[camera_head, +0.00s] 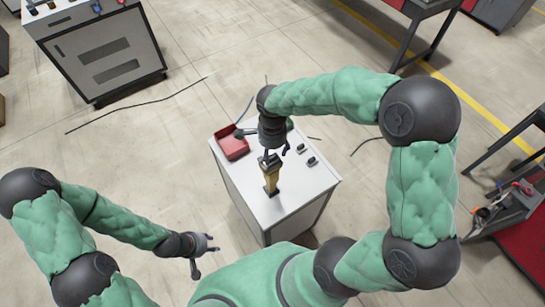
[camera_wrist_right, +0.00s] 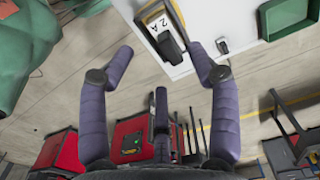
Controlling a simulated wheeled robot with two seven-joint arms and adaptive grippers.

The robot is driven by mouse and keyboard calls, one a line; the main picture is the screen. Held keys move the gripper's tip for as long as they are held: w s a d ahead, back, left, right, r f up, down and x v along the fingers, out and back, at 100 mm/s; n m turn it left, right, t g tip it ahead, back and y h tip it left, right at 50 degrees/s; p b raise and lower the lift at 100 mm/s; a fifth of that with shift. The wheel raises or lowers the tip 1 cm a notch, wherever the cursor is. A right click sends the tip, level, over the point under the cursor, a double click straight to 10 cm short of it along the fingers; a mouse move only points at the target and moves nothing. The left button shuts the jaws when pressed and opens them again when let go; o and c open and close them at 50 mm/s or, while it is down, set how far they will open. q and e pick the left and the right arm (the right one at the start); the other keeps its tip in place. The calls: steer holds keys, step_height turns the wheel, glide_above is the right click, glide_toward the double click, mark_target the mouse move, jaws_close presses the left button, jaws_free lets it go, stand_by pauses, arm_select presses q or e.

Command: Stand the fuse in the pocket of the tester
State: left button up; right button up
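A yellow upright piece with dark ends (camera_head: 271,176) stands near the front of the white cabinet top, just in front of my right gripper (camera_head: 276,152). I cannot tell whether it is the tester or the fuse. In the right wrist view, a block labelled "2 A" (camera_wrist_right: 154,20) with a dark part (camera_wrist_right: 170,48) shows beyond my fingertips. My right gripper in that view (camera_wrist_right: 161,60) is open, with nothing visible between its fingers. My left gripper (camera_head: 205,256) is open and empty, low and left of the cabinet. No pocket can be made out.
The white cabinet top (camera_head: 305,190) carries a red tray (camera_head: 232,147) at left and small dark pieces (camera_head: 301,147) at right. A green object (camera_wrist_right: 285,14) is on it too. Its front right area is clear. A grey cart (camera_head: 490,215) stands far right.

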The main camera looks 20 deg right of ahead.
mark_target(272, 162)
step_height(272, 162, up, 7)
steer(key=shift+r, duration=0.2)
